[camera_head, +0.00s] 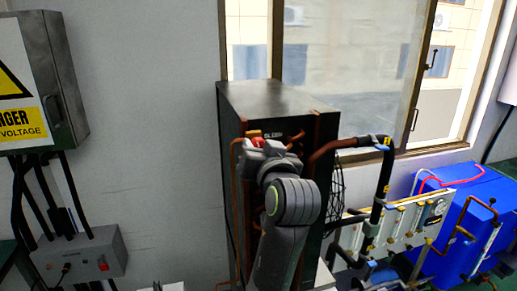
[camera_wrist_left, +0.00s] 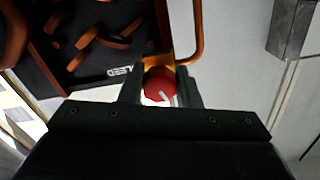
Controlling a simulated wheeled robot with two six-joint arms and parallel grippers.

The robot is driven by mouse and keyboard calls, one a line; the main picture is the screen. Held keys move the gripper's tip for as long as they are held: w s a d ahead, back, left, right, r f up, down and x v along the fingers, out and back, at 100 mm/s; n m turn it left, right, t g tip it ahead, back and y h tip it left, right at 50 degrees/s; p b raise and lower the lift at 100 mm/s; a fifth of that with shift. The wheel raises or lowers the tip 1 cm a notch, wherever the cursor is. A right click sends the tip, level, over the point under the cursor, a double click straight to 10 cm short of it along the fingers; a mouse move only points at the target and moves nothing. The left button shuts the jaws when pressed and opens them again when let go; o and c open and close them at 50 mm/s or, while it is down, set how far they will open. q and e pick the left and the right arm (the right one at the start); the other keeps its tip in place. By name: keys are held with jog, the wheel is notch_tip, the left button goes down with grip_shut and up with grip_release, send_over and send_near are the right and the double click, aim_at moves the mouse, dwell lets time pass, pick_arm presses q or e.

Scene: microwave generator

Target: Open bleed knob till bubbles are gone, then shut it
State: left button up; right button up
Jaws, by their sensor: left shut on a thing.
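The red bleed knob (camera_wrist_left: 160,84) sits between the two fingers of my left gripper (camera_wrist_left: 161,92) in the left wrist view, with a white mark on its face. The gripper is shut on it. In the head view the knob (camera_head: 257,142) shows as a small bit of red behind my left gripper (camera_head: 268,152), at the upper front of the dark cabinet. A brass-coloured fitting lies right behind the knob. My gripper hides most of the knob and any sight tube or bubbles there. My right gripper is in neither view.
The dark cabinet (camera_head: 265,98) carries copper pipes and stands below a window. A grey danger-labelled box (camera_head: 55,85) hangs at left above a smaller grey box (camera_head: 85,258). A pipe panel (camera_head: 400,225) and blue unit (camera_head: 465,215) stand at right. Bare wall lies left of the cabinet.

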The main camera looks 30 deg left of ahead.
pick_arm(q)
jog(key=m, duration=0.6)
jog(key=shift+s+a+r, duration=0.1)
jog(key=m, duration=0.3)
jog(key=shift+m, duration=0.4)
jog(key=m, duration=0.3)
jog(key=shift+r+m, duration=0.15)
jog(key=shift+m, duration=0.25)
jog(key=m, duration=0.4)
jog(key=shift+r+m, duration=0.1)
jog(key=shift+m, duration=2)
jog(key=o, duration=1)
